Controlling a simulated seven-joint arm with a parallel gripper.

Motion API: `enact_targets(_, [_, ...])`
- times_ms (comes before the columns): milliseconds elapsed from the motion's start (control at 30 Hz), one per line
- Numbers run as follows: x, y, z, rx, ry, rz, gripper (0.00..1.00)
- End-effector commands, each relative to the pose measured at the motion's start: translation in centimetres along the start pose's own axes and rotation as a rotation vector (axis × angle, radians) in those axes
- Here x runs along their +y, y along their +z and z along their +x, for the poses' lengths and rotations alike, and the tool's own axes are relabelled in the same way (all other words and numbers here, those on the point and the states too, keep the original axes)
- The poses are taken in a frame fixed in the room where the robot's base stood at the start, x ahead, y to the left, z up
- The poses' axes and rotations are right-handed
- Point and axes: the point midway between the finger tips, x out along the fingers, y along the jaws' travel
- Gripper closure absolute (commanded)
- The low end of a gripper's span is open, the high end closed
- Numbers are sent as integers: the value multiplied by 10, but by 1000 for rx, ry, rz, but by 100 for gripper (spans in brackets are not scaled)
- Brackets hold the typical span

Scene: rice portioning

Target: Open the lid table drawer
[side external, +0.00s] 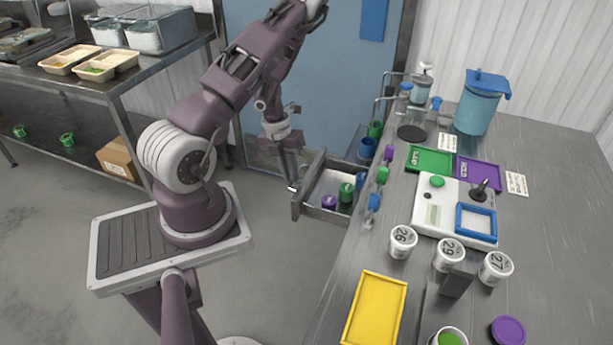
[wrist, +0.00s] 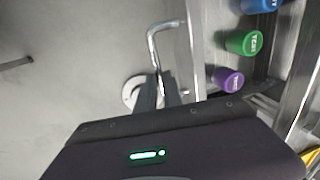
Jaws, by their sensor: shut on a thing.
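The metal lid drawer (side external: 303,206) is pulled out from the left side of the steel table in the side external view. Inside it sit a purple item (side external: 328,202), a green item (side external: 347,192) and a blue item. They also show in the wrist view, at the right: purple (wrist: 229,80), green (wrist: 244,42) and blue at the top edge. My gripper (side external: 292,185) is at the drawer's front, pointing down. In the wrist view my gripper (wrist: 160,95) is shut on the bent metal drawer handle (wrist: 153,45). The exact finger contact is partly hidden.
The steel table (side external: 550,230) holds a white device (side external: 424,232), green and purple trays, numbered white tubs, a yellow tray (side external: 375,310) and a blue-lidded container (side external: 477,108). A shelf (side external: 110,85) stands at the left. The floor before the drawer is clear.

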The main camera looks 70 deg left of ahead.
Motion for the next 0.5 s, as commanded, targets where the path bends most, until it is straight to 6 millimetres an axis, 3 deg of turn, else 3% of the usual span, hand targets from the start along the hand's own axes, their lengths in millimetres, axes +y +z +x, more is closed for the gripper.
enact_targets(200, [14,1,-4,-3,-1,-1,100])
enact_targets(500, [16,1,-4,-3,-1,1,100])
